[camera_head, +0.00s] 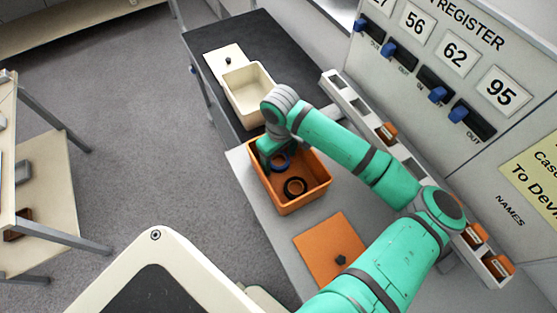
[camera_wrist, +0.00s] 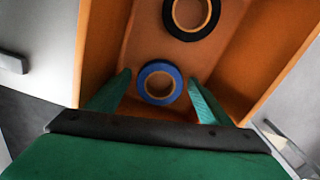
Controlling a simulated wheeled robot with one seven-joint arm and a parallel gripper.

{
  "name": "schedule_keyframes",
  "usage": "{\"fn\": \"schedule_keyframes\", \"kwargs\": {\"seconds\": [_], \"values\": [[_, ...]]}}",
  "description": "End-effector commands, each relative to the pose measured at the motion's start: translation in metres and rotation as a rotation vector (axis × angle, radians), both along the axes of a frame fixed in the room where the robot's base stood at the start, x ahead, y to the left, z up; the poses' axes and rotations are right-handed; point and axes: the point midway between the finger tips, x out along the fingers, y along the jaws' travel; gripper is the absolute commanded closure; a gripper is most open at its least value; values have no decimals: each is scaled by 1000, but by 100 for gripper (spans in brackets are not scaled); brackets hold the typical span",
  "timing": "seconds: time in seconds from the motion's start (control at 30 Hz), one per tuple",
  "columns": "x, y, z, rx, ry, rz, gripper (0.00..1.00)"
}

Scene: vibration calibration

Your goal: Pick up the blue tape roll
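The blue tape roll (camera_wrist: 177,73) lies on the floor of the orange box, below and between my fingers in the wrist view. In the head view only part of the blue tape roll (camera_head: 283,161) shows beside my arm's end. A black tape roll (camera_wrist: 217,24) lies farther up the same box; it also shows in the head view (camera_head: 295,187). My gripper (camera_wrist: 160,92) is open, with one green finger on each side of the blue roll. I cannot tell whether the fingers touch it. In the head view my gripper is mostly hidden.
The orange box (camera_head: 318,189) has raised walls close around my gripper. A cream box (camera_head: 268,82) stands behind it. An orange lid (camera_head: 318,245) lies on the grey bench in front. A white rack (camera_head: 340,88) with orange items runs along the right wall.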

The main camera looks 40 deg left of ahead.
Motion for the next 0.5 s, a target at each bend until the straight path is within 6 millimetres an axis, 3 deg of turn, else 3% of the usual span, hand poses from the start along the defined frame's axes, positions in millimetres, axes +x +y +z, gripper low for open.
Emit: {"fn": "schedule_keyframes", "kwargs": {"seconds": [0.03,0.17,0.5], "values": [[0,0,0,0,0,0,40],[0,0,0,0,0,0,68],[1,-1,2,0,0,-2,68]]}}
